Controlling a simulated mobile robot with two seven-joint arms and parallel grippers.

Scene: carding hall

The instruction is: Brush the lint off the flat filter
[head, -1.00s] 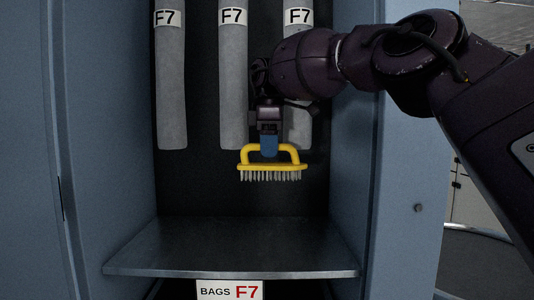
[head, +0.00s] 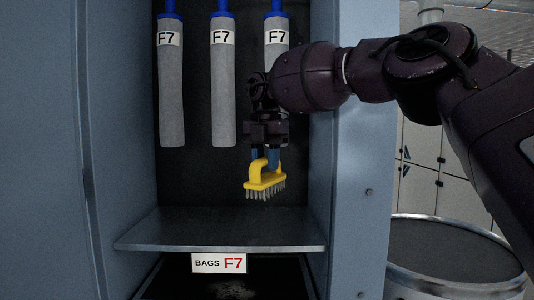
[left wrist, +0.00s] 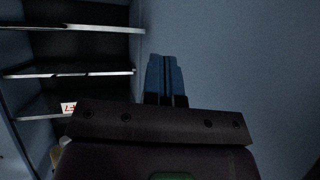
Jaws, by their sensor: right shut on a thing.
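My right gripper (head: 265,152) is shut on the handle of a yellow brush (head: 264,180) with grey bristles pointing down. The brush hangs in the air inside the cabinet, above the metal shelf and below the rightmost bag. Three grey filter bags (head: 222,95) with blue tops and F7 labels hang side by side at the back; my right arm partly covers the rightmost. I cannot identify a flat filter or lint on one for sure. My left gripper (left wrist: 166,78) shows only in the left wrist view, its blue fingers together with nothing between them, in front of a plain blue-grey surface.
The bare metal shelf (head: 220,230) crosses the blue-grey cabinet. Below is a dark space with a pale patch (head: 235,290). A large round drum (head: 455,262) stands outside at right.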

